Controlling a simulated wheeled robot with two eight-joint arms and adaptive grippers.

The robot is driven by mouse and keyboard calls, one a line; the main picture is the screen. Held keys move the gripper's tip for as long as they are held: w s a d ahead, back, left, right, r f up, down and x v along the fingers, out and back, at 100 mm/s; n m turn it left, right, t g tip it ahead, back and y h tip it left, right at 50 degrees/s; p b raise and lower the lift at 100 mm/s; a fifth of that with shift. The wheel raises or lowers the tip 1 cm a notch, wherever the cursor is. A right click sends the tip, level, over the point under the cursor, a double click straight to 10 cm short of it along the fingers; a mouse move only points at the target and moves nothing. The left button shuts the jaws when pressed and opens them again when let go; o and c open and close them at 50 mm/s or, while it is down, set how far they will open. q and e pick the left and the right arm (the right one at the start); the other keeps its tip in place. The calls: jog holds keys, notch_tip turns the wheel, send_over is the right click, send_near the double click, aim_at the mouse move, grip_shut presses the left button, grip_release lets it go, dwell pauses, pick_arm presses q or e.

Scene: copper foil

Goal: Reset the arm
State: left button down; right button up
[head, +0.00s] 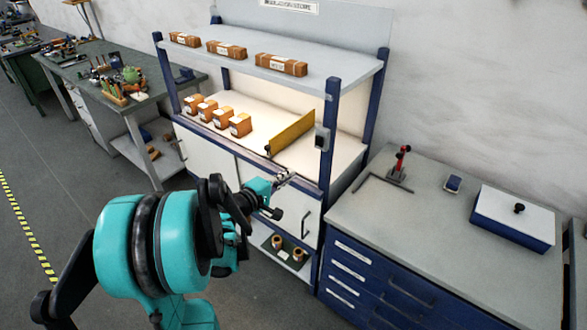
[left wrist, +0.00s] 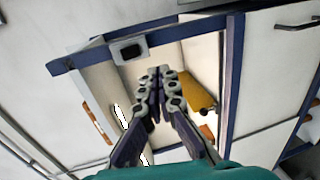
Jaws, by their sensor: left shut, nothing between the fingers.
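My left gripper (head: 283,178) is at the front edge of the blue-framed workbench, at the end of my teal and black arm. In the left wrist view its two fingers (left wrist: 160,78) are together, with nothing between them. The tips point toward the bench's lit bay. The yellow divider panel (head: 291,133) stands behind the gripper on the bench top; it also shows in the left wrist view (left wrist: 197,95). My right gripper is in neither view.
Several small orange-brown boxes (head: 240,125) sit on the bench top, with longer boxes (head: 281,64) on the shelf above. A grey-topped cabinet (head: 420,230) at right bears a red-handled tool (head: 401,163) and a blue case (head: 512,220). Copper rolls (head: 277,241) lie below the bench.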

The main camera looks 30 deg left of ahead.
pick_arm(q)
jog(key=shift+s, duration=0.2)
dwell(0.4)
jog(key=s+d+f+m+g+h+b, duration=0.1)
jog(key=s+d+m+g, duration=0.15)
jog(key=d, duration=0.25)
jog(key=s+d+f+m+g, duration=0.1)
jog(key=d+m, duration=0.2)
jog(key=d, duration=0.2)
jog(key=s+d+f+m+g+h+b, duration=0.1)
jog(key=d+f+m, duration=0.1)
jog(key=d, duration=0.4)
jog(key=s+d+f+m+g+y+b, duration=0.1)
jog(key=s+d+f+m+g, duration=0.1)
jog(key=s+m, duration=0.2)
jog(key=s+d+f+m+g+y+b, duration=0.1)
jog(key=s+m, duration=0.4)
jog(key=s, duration=0.5)
jog(key=shift+s+d+f+g+y+b, duration=0.15)
jog(key=shift+d+f+g+y+b, duration=0.15)
jog(key=shift+d+f+g+y, duration=0.6)
